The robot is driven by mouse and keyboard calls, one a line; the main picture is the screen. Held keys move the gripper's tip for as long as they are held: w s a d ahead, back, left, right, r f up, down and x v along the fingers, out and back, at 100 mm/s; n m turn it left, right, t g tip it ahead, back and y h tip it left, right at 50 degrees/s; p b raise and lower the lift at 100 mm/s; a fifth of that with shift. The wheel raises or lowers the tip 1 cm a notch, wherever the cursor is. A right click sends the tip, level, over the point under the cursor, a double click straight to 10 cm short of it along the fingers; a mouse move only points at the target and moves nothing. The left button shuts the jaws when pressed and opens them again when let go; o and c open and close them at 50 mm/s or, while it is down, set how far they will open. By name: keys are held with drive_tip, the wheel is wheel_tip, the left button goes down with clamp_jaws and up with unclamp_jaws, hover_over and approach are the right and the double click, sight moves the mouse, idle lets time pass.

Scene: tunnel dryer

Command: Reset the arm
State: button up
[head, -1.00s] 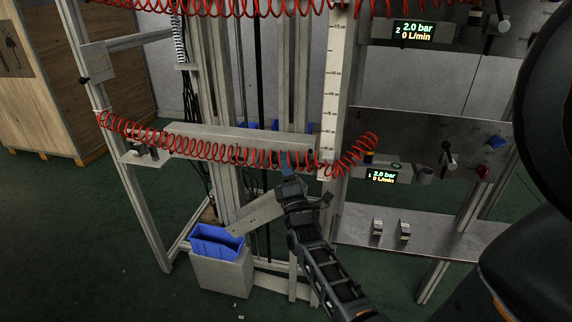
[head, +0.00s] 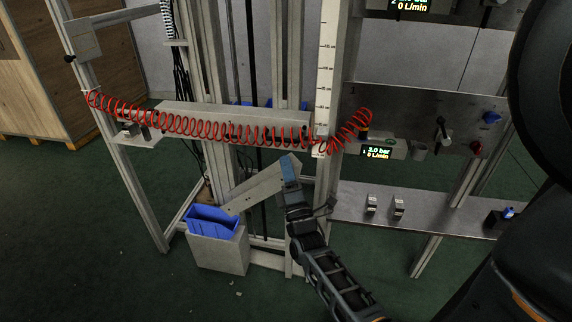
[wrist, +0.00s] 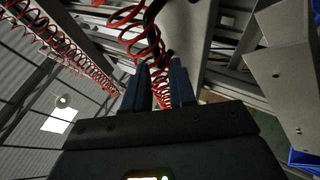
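My gripper (head: 290,170) points up, just below the long red coiled hose (head: 210,127) in the head view. In the wrist view its two dark blue fingers (wrist: 160,88) stand apart. Nothing is held between them; a red coil (wrist: 157,60) shows beyond the gap. My arm comes up from the bottom of the head view.
An angled metal plate (head: 264,185) is close to the left of my gripper. A blue bin (head: 212,219) sits on a grey box at lower left. A metal shelf (head: 440,215) with small blocks is to the right. Green floor lies in front.

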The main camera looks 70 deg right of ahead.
idle(0.4)
drive_tip(key=s+a+r+m+t+y+p, duration=0.15)
drive_tip(key=a+y, duration=0.45)
drive_tip(key=a, duration=0.6)
drive_tip(key=s+a+m+t+y+p, duration=0.25)
drive_tip(key=a+y, duration=0.25)
drive_tip(key=a, duration=0.8)
drive_tip(key=s+a+r+m+g+y+p, duration=0.2)
drive_tip(key=s+a+r+m+y, duration=0.3)
drive_tip(key=s+a+r+y, duration=0.4)
drive_tip(key=s+a+r, duration=0.3)
drive_tip(key=a, duration=0.1)
drive_tip(key=shift+s+a, duration=0.25)
drive_tip(key=shift+f, duration=0.1)
